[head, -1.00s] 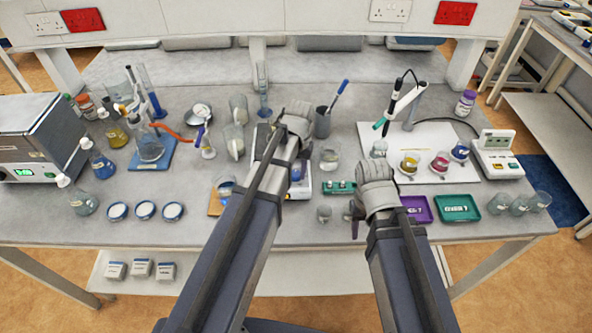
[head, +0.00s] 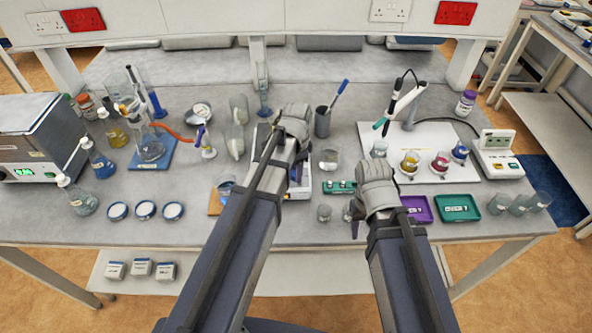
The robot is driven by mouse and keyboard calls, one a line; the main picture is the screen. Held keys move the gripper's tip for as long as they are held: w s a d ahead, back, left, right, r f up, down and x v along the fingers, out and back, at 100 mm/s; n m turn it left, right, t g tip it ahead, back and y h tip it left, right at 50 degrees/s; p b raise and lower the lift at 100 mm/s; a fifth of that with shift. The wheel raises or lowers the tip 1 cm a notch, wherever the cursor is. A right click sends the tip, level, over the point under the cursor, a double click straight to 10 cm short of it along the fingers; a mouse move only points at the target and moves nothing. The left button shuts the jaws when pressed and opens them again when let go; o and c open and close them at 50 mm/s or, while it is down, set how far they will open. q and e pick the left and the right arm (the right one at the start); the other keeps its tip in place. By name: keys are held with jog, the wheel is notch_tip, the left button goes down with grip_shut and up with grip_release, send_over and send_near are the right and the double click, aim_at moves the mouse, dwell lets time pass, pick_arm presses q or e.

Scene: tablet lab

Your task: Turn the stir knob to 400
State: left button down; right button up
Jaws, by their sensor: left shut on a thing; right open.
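The stirrer (head: 304,188) is a white and blue unit at the middle of the bench, largely covered by my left arm. My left gripper (head: 298,160) reaches over it from behind, with its wrist bent down. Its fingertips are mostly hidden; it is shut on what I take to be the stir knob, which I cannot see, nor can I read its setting. My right gripper (head: 356,224) is open and empty near the front of the bench, left of the purple tray (head: 416,208).
A small beaker (head: 329,160) and a green rack (head: 341,187) stand just right of the stirrer. A dark pen cup (head: 322,122) is behind. A white board (head: 440,135) with coloured beakers lies right. Flasks and dishes (head: 145,210) fill the left.

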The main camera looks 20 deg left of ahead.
pick_arm(q)
jog(key=m, duration=0.4)
jog(key=shift+m, duration=0.3)
jog(key=m, duration=1)
jog(key=shift+a+m, duration=0.1)
jog(key=shift+m, duration=0.3)
jog(key=m, duration=0.4)
jog(key=shift+m+h, duration=0.3)
jog(key=shift+c, duration=2.3)
grip_release()
jog(key=shift+r, duration=0.15)
